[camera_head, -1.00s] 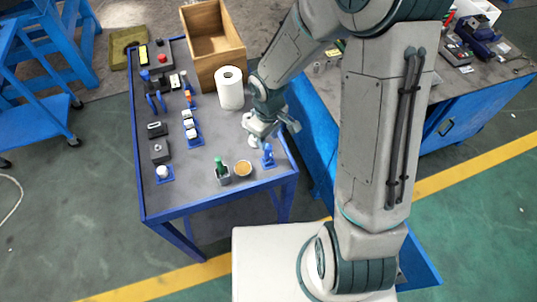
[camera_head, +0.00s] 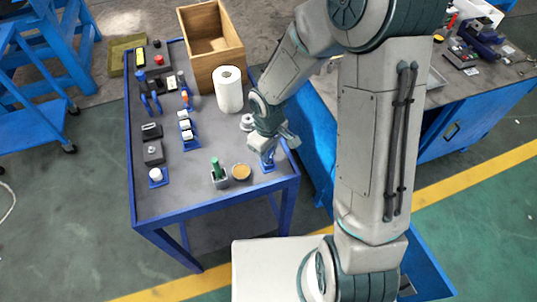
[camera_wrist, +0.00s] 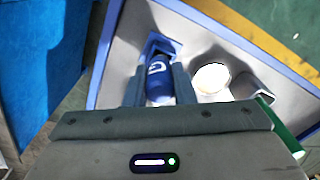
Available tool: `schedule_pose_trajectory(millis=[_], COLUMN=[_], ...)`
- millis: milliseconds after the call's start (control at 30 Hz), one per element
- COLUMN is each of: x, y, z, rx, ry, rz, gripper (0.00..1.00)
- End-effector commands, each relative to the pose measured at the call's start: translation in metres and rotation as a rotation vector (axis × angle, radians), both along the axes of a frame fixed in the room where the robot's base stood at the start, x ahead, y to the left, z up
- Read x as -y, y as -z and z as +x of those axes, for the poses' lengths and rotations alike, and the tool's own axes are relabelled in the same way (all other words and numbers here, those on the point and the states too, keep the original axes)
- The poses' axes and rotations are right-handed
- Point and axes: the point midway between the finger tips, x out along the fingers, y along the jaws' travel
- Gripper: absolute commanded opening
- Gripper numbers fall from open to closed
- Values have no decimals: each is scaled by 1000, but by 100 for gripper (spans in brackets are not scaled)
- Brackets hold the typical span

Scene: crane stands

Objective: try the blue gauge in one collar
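The blue gauge (camera_head: 268,165) stands in a blue stand at the near right corner of the cart top. In the wrist view the blue gauge (camera_wrist: 160,84), with a white mark on it, lies between the two fingers of my gripper (camera_wrist: 159,88). My gripper (camera_head: 265,149) is low over it in the head view, partly hiding it. The fingers look apart, with the gauge nearly filling the gap; contact is not clear. A pale ringed part (camera_head: 247,122), possibly a collar, stands just behind my gripper.
Left of the gauge are a round tan-topped dish (camera_head: 241,172) and a grey holder with a green-handled item (camera_head: 217,173). A paper roll (camera_head: 228,90) and a wooden box (camera_head: 211,48) stand behind. Several small devices line the left side. The cart's front middle is clear.

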Motion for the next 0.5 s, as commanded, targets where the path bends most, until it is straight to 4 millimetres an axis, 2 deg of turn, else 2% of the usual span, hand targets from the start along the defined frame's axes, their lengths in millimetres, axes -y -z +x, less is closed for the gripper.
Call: schedule_pose_trajectory(millis=[167,500], x=[0,0], y=[-1,-18], z=[0,0], rx=[1,1], ry=[0,1], rz=[1,0], gripper=[0,0])
